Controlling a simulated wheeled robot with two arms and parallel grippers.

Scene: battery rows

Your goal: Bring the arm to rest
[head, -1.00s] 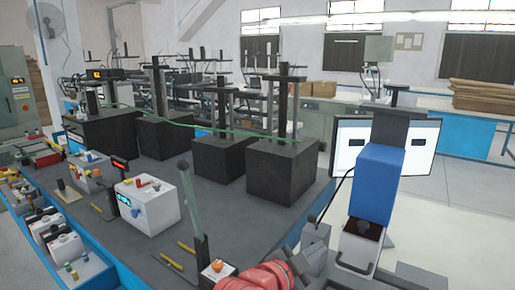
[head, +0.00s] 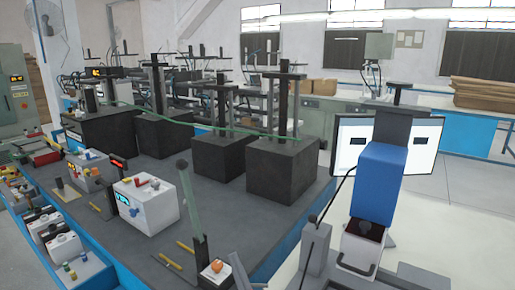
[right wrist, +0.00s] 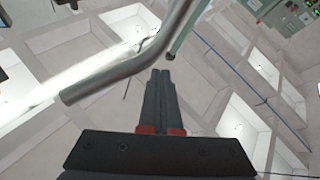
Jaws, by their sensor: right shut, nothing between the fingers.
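My right gripper (right wrist: 159,75) shows large in the right wrist view. Its two dark fingers lie together, with red parts at their base and nothing between them. The camera there looks up at the ceiling, past a pale metal pipe (right wrist: 120,75). In the head view, a small grey part at the bottom edge appears to be my right gripper (head: 240,270), mostly cut off by the frame. It is in front of the dark grey bench (head: 215,225). My left gripper is not in view.
White battery-like boxes (head: 148,208) and black blocks (head: 283,165) stand on the bench. A blue and grey machine (head: 378,185) stands at the right in front of a white monitor (head: 425,150).

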